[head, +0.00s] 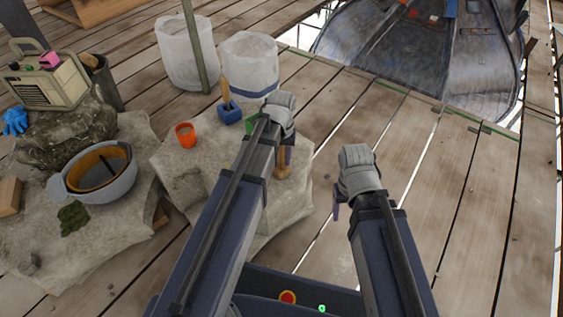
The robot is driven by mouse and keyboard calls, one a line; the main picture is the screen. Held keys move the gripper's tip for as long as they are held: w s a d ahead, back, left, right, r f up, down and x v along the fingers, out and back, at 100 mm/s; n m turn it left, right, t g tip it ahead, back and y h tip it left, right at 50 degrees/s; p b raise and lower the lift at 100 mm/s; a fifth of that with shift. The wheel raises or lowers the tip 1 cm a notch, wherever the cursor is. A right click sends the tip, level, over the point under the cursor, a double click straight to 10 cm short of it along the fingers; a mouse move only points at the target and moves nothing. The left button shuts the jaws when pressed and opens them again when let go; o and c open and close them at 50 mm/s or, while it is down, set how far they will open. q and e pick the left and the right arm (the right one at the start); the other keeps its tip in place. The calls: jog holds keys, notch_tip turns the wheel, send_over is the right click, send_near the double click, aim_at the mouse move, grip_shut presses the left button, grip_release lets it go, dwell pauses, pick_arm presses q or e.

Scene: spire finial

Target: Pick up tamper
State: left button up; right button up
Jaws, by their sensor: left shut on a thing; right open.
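A wooden turned tool (283,165), which looks like the tamper, is upright at the right part of the stone slab (185,195). My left gripper (287,148) is directly over it and shut on its upper end; my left arm partly covers this area. I cannot tell whether the tool's lower end touches the slab. My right gripper (338,206) is open and empty, to the right of the slab over the wooden planks.
A blue block with a wooden handle (229,112), an orange cup (186,134) and a green item (252,124) are on the slab. White bags (249,65) stand behind. Planks at right are clear.

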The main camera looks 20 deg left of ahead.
pick_arm(q)
grip_shut()
dwell(0.3)
